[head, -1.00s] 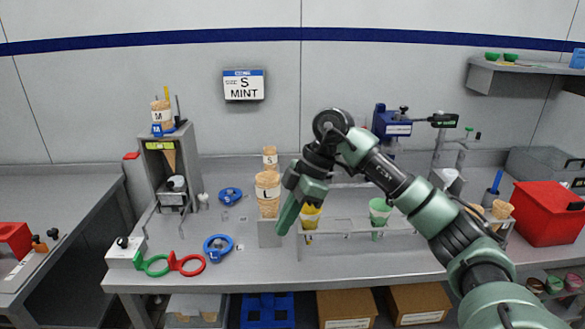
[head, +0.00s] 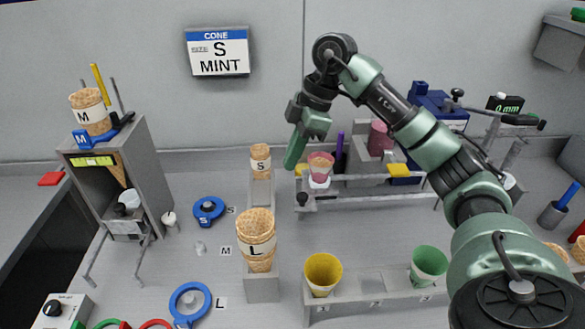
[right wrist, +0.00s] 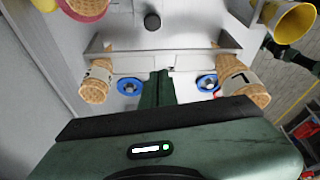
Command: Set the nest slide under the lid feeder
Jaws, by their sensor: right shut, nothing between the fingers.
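My right gripper (head: 297,150) is shut and empty, in the air left of the pink cup; its closed green fingers also show in the right wrist view (right wrist: 162,88). What looks like the nest slide is a white nest (head: 319,183) with a pink cup (head: 320,163) in it. A black knob (head: 302,199) is at its front left; a black knob also shows in the right wrist view (right wrist: 152,21). The fingers are apart from both. A pink upright cylinder (head: 380,138) farther right on the rails may be the lid feeder; my arm partly covers that area. My left gripper is out of view.
A narrow holder with cone stacks marked S (head: 260,160) and L (head: 257,238) stands left of the rails. A front rack holds a yellow cup (head: 323,272) and a green cup (head: 429,262). A blue device (head: 438,108) stands behind my arm. Blue rings (head: 208,210) lie left.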

